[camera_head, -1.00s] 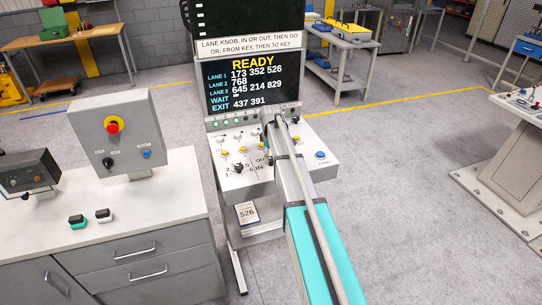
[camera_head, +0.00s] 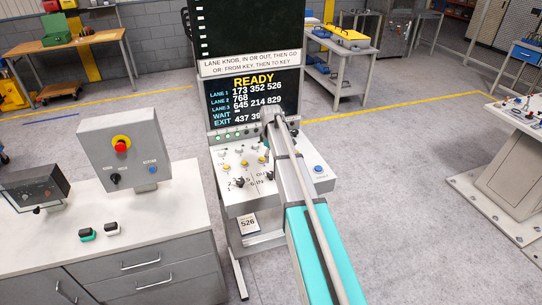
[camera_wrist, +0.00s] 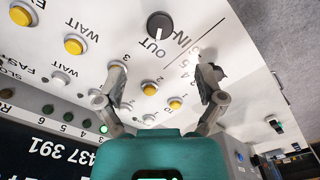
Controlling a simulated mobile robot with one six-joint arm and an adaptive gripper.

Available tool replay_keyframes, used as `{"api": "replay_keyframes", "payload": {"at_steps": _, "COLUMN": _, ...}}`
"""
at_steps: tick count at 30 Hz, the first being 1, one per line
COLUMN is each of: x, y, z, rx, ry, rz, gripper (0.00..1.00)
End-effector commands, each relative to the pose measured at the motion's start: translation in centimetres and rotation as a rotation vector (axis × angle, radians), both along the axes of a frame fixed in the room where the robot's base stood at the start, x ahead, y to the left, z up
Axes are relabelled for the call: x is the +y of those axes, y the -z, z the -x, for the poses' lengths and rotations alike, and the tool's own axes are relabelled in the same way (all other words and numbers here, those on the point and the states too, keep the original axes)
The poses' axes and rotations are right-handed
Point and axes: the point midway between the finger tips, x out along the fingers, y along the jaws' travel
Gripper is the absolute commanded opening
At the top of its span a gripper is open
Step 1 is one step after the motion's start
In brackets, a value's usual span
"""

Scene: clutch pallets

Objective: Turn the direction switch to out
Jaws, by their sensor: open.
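The direction switch (camera_wrist: 160,25) is a round black knob with a light mark, beside the printed words OUT and IN, at the top middle of the wrist view. In the head view the switch (camera_head: 270,176) is a small dark knob on the sloped panel (camera_head: 228,203). My gripper (camera_wrist: 162,74) is open, its two fingers spread over the panel. The switch lies beyond the fingertips, apart from them. The other black knob (camera_wrist: 216,70), by the lane numbers, is partly behind the right finger. In the head view my fingers are hidden by my arm.
Several yellow buttons (camera_wrist: 76,44) and small white switches sit close around my fingers. The display (camera_head: 240,100) rises behind the panel, reading READY. A grey control box (camera_head: 125,150) stands on the bench to the left.

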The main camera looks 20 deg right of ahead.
Motion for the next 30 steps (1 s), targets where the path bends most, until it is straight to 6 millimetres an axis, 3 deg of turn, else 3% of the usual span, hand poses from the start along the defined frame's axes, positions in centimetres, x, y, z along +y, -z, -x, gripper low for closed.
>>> {"api": "replay_keyframes", "payload": {"at_steps": 6, "x": 0.0, "y": -2.2, "z": 0.0, "rx": 0.000, "ry": 0.000, "rz": 0.000, "gripper": 0.88}}
{"api": "replay_keyframes", "payload": {"at_steps": 17, "x": 0.0, "y": -4.4, "z": 0.0, "rx": 0.000, "ry": 0.000, "rz": 0.000, "gripper": 0.88}}
{"api": "replay_keyframes", "payload": {"at_steps": 30, "x": 2.6, "y": -1.8, "z": 4.4, "rx": 0.000, "ry": 0.109, "rz": 0.000, "gripper": 0.88}}
